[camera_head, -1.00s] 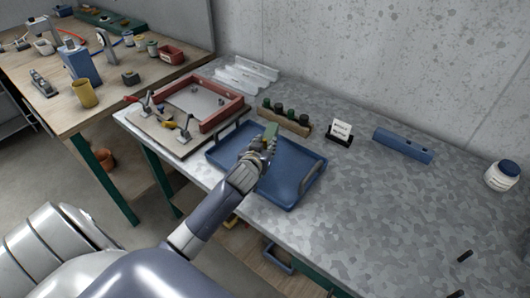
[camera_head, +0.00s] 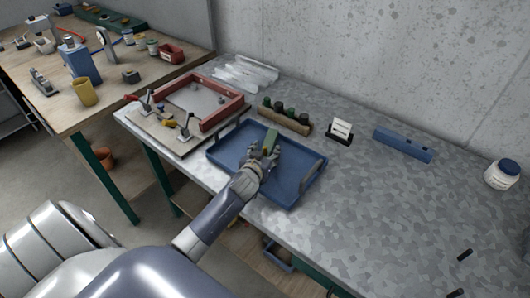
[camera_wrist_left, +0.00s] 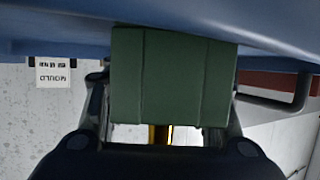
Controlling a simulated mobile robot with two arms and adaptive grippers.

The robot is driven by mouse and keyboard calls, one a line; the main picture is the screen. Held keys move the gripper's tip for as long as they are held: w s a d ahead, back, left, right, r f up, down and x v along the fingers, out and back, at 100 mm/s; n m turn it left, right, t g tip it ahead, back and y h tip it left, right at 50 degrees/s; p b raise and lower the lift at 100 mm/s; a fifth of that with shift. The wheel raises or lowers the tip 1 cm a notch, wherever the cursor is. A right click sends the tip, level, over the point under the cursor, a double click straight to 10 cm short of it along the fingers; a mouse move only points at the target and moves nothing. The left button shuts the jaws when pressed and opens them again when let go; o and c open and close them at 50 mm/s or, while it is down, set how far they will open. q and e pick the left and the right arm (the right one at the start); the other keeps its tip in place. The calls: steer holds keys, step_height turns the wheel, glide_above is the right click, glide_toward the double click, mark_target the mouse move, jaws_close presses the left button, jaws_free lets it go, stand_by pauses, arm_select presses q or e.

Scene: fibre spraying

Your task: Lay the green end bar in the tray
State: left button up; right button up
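The green end bar (camera_head: 270,141) is held in my left gripper (camera_head: 263,155), low over the blue tray (camera_head: 228,157). In the left wrist view the bar (camera_wrist_left: 172,75) fills the space between the two fingers (camera_wrist_left: 168,105), which lie against its sides. The blue tray surface (camera_wrist_left: 60,30) runs along the top of that view, close to the bar. I cannot tell if the bar touches the tray floor. My right gripper is not in view.
A red frame (camera_head: 222,115) with clamps stands left of the tray. A wooden rack (camera_head: 285,118) with dark knobs is behind it. A small sign (camera_head: 341,130), blue bar (camera_head: 403,145) and white jar (camera_head: 502,174) stand to the right. The table's right part is mostly clear.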

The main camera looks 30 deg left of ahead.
arm_select(q)
steer(key=shift+r, duration=0.2)
steer(key=shift+s+d, duration=0.1)
steer(key=shift+s, duration=0.1)
steer(key=b+v, duration=0.1)
steer(key=v, duration=1)
steer(key=shift+s+d+r, duration=0.1)
steer(key=shift+s+r, duration=0.1)
steer(key=shift+s, duration=0.05)
